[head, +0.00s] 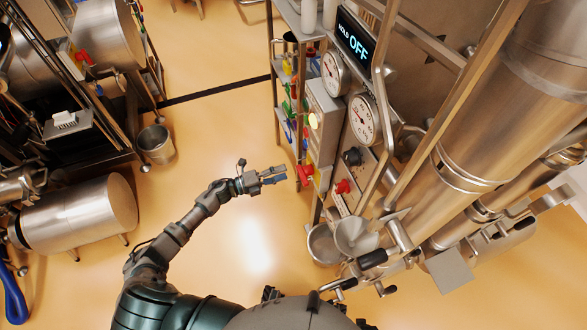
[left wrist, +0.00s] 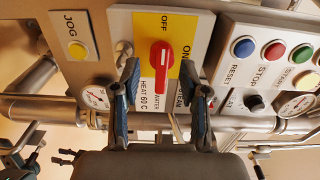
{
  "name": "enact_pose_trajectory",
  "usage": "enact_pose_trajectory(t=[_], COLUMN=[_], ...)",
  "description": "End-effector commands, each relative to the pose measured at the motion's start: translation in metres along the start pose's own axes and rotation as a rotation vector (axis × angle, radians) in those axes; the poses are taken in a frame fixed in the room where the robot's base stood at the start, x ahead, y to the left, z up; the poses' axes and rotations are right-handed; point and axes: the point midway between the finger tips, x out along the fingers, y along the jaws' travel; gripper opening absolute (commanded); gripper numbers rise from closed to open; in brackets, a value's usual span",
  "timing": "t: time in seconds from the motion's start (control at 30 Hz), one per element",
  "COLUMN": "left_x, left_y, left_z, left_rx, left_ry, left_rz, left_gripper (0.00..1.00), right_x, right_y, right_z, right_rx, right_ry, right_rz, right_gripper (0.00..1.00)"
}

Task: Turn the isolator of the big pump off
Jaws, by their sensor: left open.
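A red isolator handle (left wrist: 161,66) sits on a yellow plate (left wrist: 180,25) marked OFF and ON in the left wrist view. The handle stands upright in that picture, its upper end near the OFF mark and ON to its right. My left gripper (left wrist: 163,88) is open, its fingers spaced either side of the handle's lower part; contact is not visible. In the head view my left gripper (head: 274,176) is left of a red handle (head: 305,173) on the panel side. A second red handle (head: 343,187) shows further right. No label naming the big pump is readable. My right gripper is not seen.
A JOG button (left wrist: 77,50) and RESET, STOP and START buttons (left wrist: 275,52) flank the plate. Gauges (head: 363,119), a sign reading HOLD OFF (head: 352,38) and steel pipes crowd the right. A bucket (head: 156,143) stands left; the floor between is clear.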

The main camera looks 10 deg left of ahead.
Motion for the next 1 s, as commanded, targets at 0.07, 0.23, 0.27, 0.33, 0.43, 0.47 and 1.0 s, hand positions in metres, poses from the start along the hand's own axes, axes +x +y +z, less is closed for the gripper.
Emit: enact_pose_trajectory(t=[0.07,0.23,0.27,0.33,0.43,0.47,1.0], left_x=[-0.018,-0.043,-0.045,-0.049,-0.051,-0.051,-0.05], left_y=[0.002,0.002,0.002,0.001,0.001,0.001,0.01], left_z=[0.0,-0.001,-0.001,0.0,-0.001,-0.001,0.002], left_rx=[0.0,-0.001,-0.002,-0.001,0.0,0.0,-0.043], left_ry=[0.0,0.001,0.001,0.001,0.002,0.002,-0.041], left_rz=[0.004,0.002,0.002,0.001,0.001,0.001,-0.002], left_gripper=[0.44,0.44,0.44,0.44,0.44,0.44,0.44], right_x=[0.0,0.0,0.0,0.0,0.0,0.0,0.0], right_y=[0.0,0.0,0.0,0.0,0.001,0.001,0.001], right_z=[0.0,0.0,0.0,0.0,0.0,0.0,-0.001], right_rx=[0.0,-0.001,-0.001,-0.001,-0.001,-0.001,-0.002], right_ry=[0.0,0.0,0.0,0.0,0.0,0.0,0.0], right_rz=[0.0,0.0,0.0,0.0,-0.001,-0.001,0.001], right_gripper=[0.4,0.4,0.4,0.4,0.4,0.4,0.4])
